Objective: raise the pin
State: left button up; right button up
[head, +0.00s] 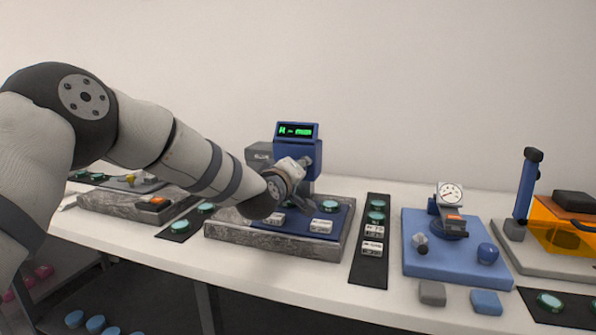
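I cannot make out a separate pin. A blue instrument with a green-lit display (297,131) stands behind a grey stone plate (280,242); its lower part is partly hidden by my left arm. My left gripper (303,206) is over that plate, close in front of the instrument. Its fingers are small and partly hidden, so I cannot tell their opening or any contact. A dial gauge (450,194) stands on a blue base (440,268) to the right, with a blue ball knob (487,253). My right gripper is out of view.
A dark strip (366,262) with green discs and labelled blocks lies between the stone plate and blue base. A grey block (432,293) and a blue block (486,302) lie near the front edge. An orange-shielded device (556,225) stands at far right.

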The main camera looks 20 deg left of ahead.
pick_arm(q)
jog(key=shift+m, duration=0.5)
dwell(0.3)
jog(key=o, duration=1.2)
jog(key=s, duration=0.4)
jog(key=s+r, duration=0.1)
jog(key=s, duration=0.7)
jog(key=shift+r, duration=0.25)
